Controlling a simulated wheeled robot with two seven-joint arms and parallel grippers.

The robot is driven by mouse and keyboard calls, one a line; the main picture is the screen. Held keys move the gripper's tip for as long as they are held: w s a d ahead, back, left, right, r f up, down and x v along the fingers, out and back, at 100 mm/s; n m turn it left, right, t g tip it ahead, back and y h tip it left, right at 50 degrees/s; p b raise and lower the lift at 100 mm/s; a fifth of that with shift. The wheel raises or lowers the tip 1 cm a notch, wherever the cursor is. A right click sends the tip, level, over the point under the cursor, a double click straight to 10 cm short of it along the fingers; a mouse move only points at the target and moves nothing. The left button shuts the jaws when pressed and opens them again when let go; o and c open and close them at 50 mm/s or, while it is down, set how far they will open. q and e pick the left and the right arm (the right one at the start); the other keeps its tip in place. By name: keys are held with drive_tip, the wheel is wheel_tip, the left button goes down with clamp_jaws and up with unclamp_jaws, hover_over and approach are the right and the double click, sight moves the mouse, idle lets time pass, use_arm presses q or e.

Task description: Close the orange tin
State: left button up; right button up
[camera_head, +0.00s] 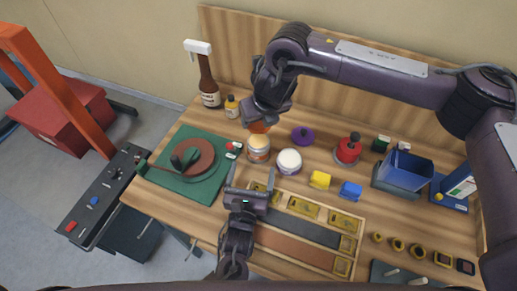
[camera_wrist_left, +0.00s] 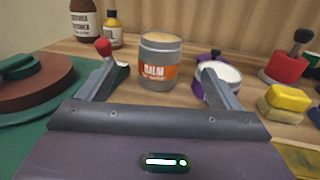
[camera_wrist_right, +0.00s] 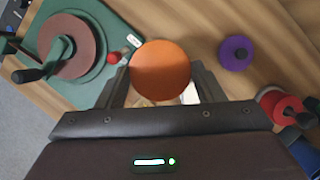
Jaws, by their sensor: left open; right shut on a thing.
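The orange tin (camera_head: 258,152) is a grey can with an orange BALM label. It stands upright and open-topped on the table, and its pale contents show in the left wrist view (camera_wrist_left: 160,42). My right gripper (camera_head: 262,116) is shut on the round orange lid (camera_wrist_right: 160,68) and holds it above the tin. The lid (camera_head: 259,128) is out of the left wrist view. In the right wrist view it hides most of what lies below. My left gripper (camera_head: 254,178) is open and empty, in front of the tin, with its fingers apart and pointing towards it.
An open purple tin (camera_head: 289,164) stands just right of the orange tin. A purple lid (camera_head: 302,136) lies behind it. A green mat (camera_head: 205,188) with a brown disc is at left. Brown and yellow bottles stand behind. A wooden tray (camera_head: 310,246) is in front.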

use_arm(q)
drive_tip(key=w, duration=0.3)
drive_tip(key=w+d, duration=0.1)
drive_tip(key=w, duration=0.5)
drive_tip(key=shift+d, duration=0.25)
drive_tip(key=shift+s, duration=0.1)
drive_tip(key=c, duration=1.5)
use_arm(e)
hover_over(259, 141)
drive_tip(key=shift+s+f, duration=0.2)
drive_tip(key=shift+f, duration=2.2)
drive_tip(key=shift+f, duration=0.9)
drive_tip(key=shift+f, duration=0.55)
use_arm(q)
drive_tip(key=shift+s+d+r, duration=0.1)
drive_tip(key=shift+d, duration=0.05)
use_arm(e)
drive_tip(key=shift+s+d+f, duration=0.1)
drive_tip(key=shift+d+f, duration=0.1)
drive_tip(key=shift+f, duration=0.2)
